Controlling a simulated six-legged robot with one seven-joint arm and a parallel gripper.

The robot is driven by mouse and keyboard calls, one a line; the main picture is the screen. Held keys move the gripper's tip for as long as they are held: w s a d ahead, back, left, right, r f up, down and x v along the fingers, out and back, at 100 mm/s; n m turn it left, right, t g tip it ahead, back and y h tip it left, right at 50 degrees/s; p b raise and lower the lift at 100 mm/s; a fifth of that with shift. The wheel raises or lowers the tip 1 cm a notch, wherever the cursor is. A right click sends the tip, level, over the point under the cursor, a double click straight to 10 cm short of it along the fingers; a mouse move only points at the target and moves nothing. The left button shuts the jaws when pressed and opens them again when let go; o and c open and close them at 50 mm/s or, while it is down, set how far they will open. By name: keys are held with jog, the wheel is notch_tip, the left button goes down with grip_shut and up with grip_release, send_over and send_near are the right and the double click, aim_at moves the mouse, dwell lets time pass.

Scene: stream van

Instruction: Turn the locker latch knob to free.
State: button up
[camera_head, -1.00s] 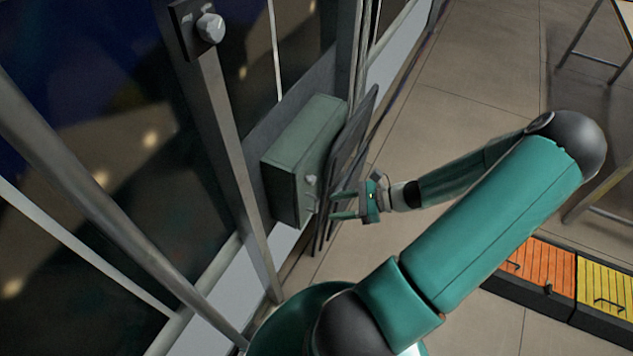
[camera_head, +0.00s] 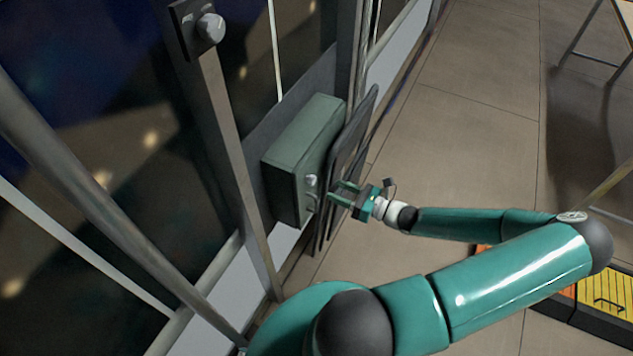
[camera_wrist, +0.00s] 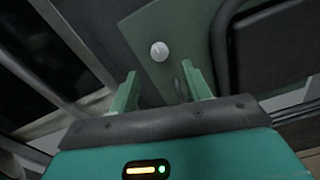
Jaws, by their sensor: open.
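The locker is a green box (camera_head: 303,140) mounted on the wall left of centre in the head view. Its small pale round knob (camera_head: 311,180) sits on the front face. The knob also shows in the wrist view (camera_wrist: 159,51), beyond and between the fingertips. A handle (camera_wrist: 184,80) lies beside it, partly behind the right finger. My gripper (camera_head: 338,193) is open and empty, just right of the locker front in the head view. In the wrist view (camera_wrist: 160,82) its two green fingers point toward the locker face, apart from the knob.
Another round knob (camera_head: 211,28) on a dark plate tops a metal post at upper left. A dark framed panel (camera_head: 352,135) stands close beside the locker. Orange and yellow cases (camera_head: 604,302) lie at lower right.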

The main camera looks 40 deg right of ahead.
aim_at(315, 181)
jog(key=x, duration=0.7)
jog(key=shift+w+a, duration=0.15)
jog(key=shift+w, duration=0.25)
jog(key=c, duration=1)
